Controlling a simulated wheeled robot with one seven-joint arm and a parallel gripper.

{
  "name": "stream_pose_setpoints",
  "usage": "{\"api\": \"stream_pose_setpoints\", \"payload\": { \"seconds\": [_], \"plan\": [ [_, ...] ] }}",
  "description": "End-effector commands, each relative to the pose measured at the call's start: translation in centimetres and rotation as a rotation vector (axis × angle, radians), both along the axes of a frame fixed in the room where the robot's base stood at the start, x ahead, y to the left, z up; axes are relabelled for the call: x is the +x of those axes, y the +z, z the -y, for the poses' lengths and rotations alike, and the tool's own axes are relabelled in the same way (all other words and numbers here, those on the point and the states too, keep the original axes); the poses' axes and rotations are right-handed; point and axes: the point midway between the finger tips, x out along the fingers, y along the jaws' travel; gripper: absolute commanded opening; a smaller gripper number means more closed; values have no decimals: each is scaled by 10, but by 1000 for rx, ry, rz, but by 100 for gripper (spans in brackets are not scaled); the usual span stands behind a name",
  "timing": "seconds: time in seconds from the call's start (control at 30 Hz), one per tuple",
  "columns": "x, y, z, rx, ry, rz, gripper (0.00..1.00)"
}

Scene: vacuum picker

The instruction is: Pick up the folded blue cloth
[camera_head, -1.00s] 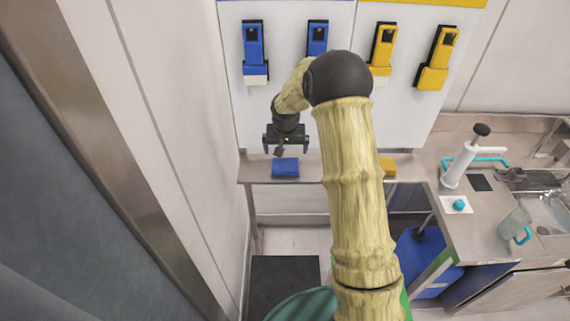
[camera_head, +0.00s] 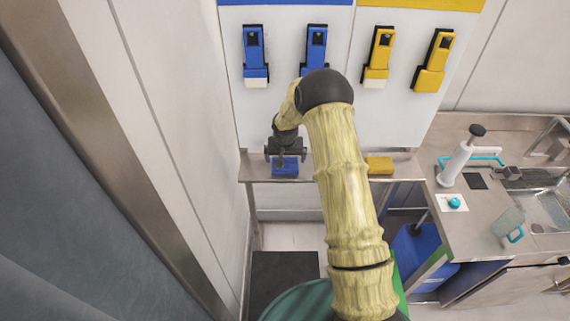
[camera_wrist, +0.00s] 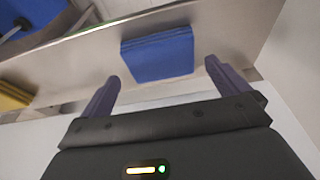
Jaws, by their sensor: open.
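The folded blue cloth (camera_head: 285,169) lies on a narrow metal shelf (camera_head: 258,172) against the wall. In the wrist view the cloth (camera_wrist: 158,55) lies flat beyond and between my two fingertips, apart from both. My gripper (camera_head: 285,155) is above the cloth in the head view and covers part of it. It also shows in the wrist view (camera_wrist: 162,72), with its fingers spread wide and nothing between them.
A folded yellow cloth (camera_head: 379,165) lies on the same shelf to the right. Blue and yellow dispensers hang on the white board above. A counter with a sink (camera_head: 548,211) and a paper roll stands at the right. A blue bin (camera_head: 414,247) is below.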

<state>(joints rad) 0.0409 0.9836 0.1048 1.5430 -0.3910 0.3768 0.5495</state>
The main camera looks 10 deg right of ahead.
Motion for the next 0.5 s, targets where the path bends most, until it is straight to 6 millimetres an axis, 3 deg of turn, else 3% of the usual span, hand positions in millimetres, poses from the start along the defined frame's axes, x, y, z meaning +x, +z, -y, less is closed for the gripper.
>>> {"api": "stream_pose_setpoints", "payload": {
  "seconds": [0.3, 0.5],
  "plan": [
    [10, -29, 1, 0, 1, -1, 100],
    [11, -34, 1, 0, 1, 1, 100]
  ]
}}
